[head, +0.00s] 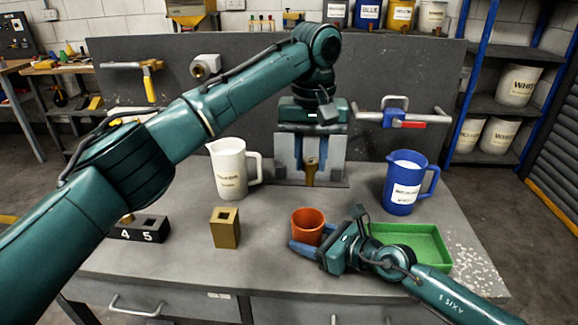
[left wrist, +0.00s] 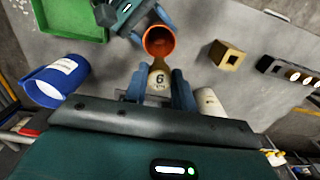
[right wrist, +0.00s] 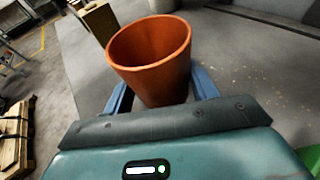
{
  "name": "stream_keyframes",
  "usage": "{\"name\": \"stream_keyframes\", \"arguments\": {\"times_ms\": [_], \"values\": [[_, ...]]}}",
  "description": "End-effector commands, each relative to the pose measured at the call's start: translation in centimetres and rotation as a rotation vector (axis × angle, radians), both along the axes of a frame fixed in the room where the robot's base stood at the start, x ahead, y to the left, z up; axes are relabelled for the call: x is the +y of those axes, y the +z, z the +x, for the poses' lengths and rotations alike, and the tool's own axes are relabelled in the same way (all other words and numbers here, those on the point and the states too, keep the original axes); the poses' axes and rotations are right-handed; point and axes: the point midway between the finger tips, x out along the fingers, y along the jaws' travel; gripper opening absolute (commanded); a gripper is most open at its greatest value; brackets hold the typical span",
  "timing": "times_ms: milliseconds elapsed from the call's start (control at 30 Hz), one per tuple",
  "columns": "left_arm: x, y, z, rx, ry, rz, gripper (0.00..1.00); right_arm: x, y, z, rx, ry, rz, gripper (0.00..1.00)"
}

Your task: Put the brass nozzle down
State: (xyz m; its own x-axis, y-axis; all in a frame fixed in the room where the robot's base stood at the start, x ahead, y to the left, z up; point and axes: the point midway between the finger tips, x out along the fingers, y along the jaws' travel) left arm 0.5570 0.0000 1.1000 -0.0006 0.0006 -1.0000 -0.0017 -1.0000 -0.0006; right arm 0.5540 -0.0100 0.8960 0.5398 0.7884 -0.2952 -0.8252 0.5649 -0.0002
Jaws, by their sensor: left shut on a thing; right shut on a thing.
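My left gripper (head: 310,160) points down above the back middle of the bench. It is shut on the brass nozzle (head: 310,174), whose lower end shows below the fingers. In the left wrist view the nozzle (left wrist: 159,78) sits between the fingers and bears a 6. My right gripper (head: 307,247) is shut on an orange cup (head: 307,225) at the bench front. The cup (right wrist: 152,58) stands upright between its fingers in the right wrist view. A black rack (head: 140,232) marked 4 and 5 is at the left, partly hidden by my left arm.
A brass block (head: 225,232) with a square hole stands left of the cup. A white jug (head: 230,170) and a blue jug (head: 404,184) stand behind. A green tray (head: 432,246) lies at the right. A grey panel (head: 250,90) rises along the back. The bench between block and cup is clear.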

Motion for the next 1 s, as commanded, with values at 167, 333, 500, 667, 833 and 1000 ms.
{"name": "stream_keyframes", "arguments": {"times_ms": [167,333,500,667,833,1000], "values": [[0.0,-1.2,0.0,0.000,0.001,0.001,0.06,0.0,0.0,0.0,0.002,0.001,0.000,0.45],[0.0,-3.1,0.0,0.001,0.002,0.001,0.06,0.0,0.0,0.0,0.001,0.001,0.001,0.45],[0.0,-5.2,0.0,0.001,0.001,0.001,0.06,0.0,0.0,0.0,0.001,0.001,0.001,0.45],[0.0,-7.2,0.0,0.001,0.002,0.001,0.06,0.0,0.0,0.0,0.002,0.001,0.000,0.45],[0.0,-9.0,0.0,0.001,0.002,0.000,0.06,0.0,0.0,0.0,0.001,0.001,0.001,0.45],[0.0,-10.3,0.0,0.000,0.001,-0.001,0.06,0.0,0.0,0.0,0.002,0.001,0.000,0.45]]}}
